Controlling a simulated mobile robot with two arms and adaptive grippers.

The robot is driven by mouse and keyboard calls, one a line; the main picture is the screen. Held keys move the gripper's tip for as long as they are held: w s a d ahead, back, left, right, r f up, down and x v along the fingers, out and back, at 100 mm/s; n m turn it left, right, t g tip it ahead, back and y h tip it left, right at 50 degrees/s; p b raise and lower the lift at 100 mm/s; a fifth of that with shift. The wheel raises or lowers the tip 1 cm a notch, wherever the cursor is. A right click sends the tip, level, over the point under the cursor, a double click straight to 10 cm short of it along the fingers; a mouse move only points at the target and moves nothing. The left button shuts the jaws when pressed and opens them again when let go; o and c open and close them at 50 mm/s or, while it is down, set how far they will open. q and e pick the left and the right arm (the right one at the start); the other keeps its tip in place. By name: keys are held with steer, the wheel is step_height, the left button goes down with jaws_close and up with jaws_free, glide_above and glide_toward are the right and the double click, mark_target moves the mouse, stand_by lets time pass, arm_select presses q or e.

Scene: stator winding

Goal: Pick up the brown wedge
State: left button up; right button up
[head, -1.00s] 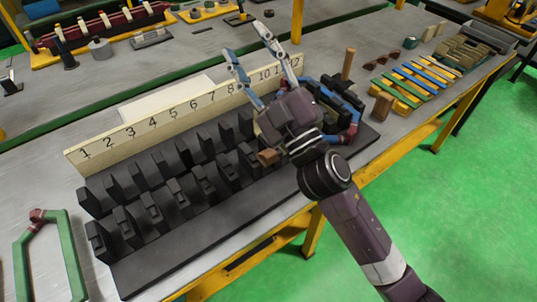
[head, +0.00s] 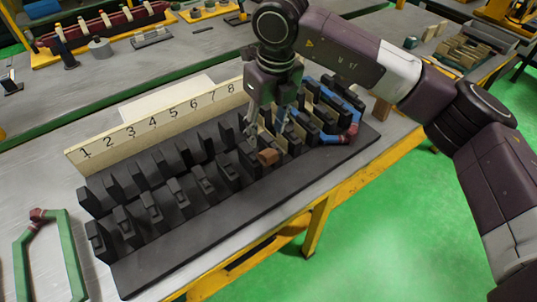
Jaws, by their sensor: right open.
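A small brown wedge (head: 267,157) sits at the front of the black slotted stator fixture (head: 205,245), between dark blocks toward its right half. My right gripper (head: 266,132) points down from above, just behind the wedge. Its fingers are apart and straddle the slot area, with nothing seen between them. Whether a fingertip touches the fixture or the wedge cannot be told. My left gripper is not in view.
A numbered board (head: 150,124) stands along the back of the fixture. A blue coil (head: 330,138) with red-brown ends lies in the right-hand slots. A green coil (head: 70,255) lies at the left.

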mark_target(267, 151)
steer(key=shift+w+d+f, duration=0.15)
steer(key=shift+d+f, duration=0.05)
steer(key=shift+d, duration=0.1)
steer(key=f+p, duration=0.1)
steer(key=f, duration=0.1)
steer(key=f+p, duration=0.1)
steer(key=f, duration=0.1)
steer(key=f+p, duration=0.1)
steer(key=f, duration=0.1)
steer(key=shift+w+a+f, duration=0.1)
steer(key=shift+w+f, duration=0.05)
steer(key=shift+w, duration=0.1)
steer(key=shift+a+f, duration=0.1)
steer(key=shift+f, duration=0.4)
jaws_close()
steer(key=shift+r, duration=0.1)
steer(key=shift+w+r, duration=0.1)
steer(key=shift+r, duration=0.4)
step_height(267, 151, up, 19)
steer(key=b, duration=0.4)
